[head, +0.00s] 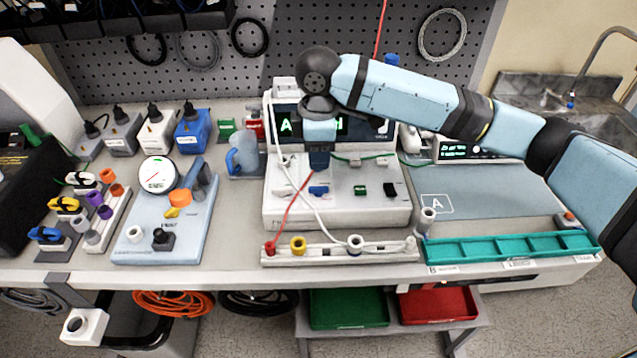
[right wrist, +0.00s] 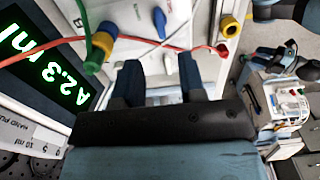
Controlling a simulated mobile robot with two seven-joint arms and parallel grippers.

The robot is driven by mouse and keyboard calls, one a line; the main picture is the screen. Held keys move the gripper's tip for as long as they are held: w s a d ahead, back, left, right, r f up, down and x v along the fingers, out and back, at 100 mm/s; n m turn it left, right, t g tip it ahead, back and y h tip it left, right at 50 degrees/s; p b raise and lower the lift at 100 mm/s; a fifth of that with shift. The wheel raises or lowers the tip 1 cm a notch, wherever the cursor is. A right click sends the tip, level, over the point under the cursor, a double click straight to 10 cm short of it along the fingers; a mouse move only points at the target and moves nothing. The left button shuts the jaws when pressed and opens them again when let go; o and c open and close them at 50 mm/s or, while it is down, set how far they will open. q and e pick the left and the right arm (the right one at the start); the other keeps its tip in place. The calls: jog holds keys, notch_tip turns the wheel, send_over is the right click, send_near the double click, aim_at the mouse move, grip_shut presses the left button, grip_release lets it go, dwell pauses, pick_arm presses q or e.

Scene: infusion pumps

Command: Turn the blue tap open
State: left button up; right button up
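The pump unit (head: 285,208) stands mid-bench with several small taps on its white front deck. The blue tap (head: 318,190) is a small blue lever on this deck, left of a green one and a black one. A blue lever, seemingly this tap, shows at the top of the right wrist view (right wrist: 159,20). My right gripper (head: 319,167) points down just above and behind the blue tap. In the right wrist view its two dark fingers (right wrist: 160,78) stand apart with nothing between them, and the blue lever is beyond their tips. My left gripper is not in view.
A red tube (head: 290,208) and a white tube (head: 306,207) loop close to the gripper on the left. A green tube (head: 372,156) crosses behind on the right. A white port rail (head: 330,254) lies in front. A teal tray (head: 510,247) stands at right.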

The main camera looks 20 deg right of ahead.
aim_at(319, 187)
notch_tip(319, 187, down, 9)
jog(key=shift+r, duration=0.1)
dwell(0.3)
grip_shut()
